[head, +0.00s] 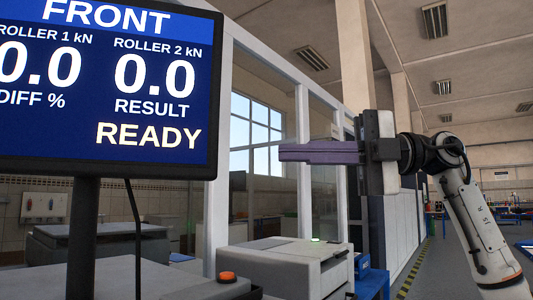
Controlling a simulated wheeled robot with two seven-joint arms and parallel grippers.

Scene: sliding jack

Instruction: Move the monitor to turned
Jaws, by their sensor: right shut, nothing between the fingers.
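The monitor (110,85) fills the upper left of the head view. Its blue screen reads FRONT, ROLLER 1 kN, ROLLER 2 kN, DIFF %, RESULT and READY. Its left and top edges are cut off by the frame. It stands on a dark post (82,235). My right gripper (282,152) is to the right of the monitor, with its purple fingers shut, empty and pointing left. In the picture a gap lies between the fingertips and the monitor's right edge. My left gripper is not in view.
A grey cabinet with an orange button (227,277) stands below the monitor. A light grey machine with a green light (315,240) is at the lower middle. A white-framed glazed partition (222,150) runs behind. Open floor shows at the right.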

